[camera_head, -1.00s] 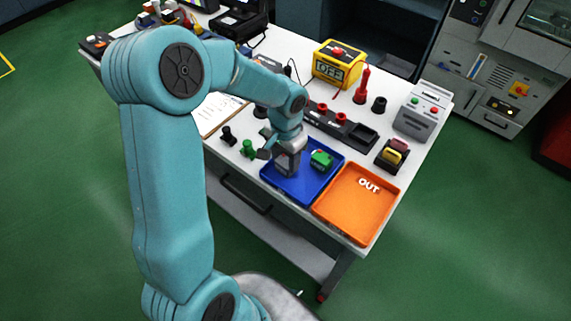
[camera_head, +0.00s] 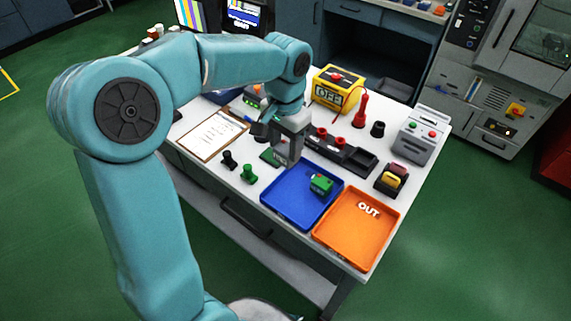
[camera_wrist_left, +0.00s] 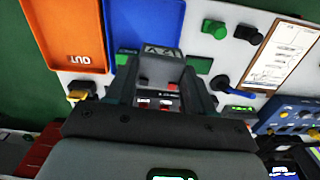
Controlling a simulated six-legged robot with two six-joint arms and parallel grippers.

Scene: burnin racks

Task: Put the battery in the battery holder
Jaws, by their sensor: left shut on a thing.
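My left gripper (camera_head: 287,160) is above the table, between the clipboard and the black rack. It is shut on a grey block marked 12V, the battery (camera_wrist_left: 160,68), seen between the fingers in the left wrist view. The battery is mostly hidden by the gripper in the head view. A long black rack (camera_head: 340,150) with red knobs and an empty recess lies just right of the gripper; I cannot tell for sure that it is the battery holder. My right gripper is in neither view.
A blue tray (camera_head: 290,208) with a green block (camera_head: 321,184) lies in front, beside an orange OUT tray (camera_head: 350,238). Black and green knobs (camera_head: 248,174) and a clipboard (camera_head: 209,136) are at the left. A yellow OFF box (camera_head: 338,90) and grey box (camera_head: 420,137) stand behind.

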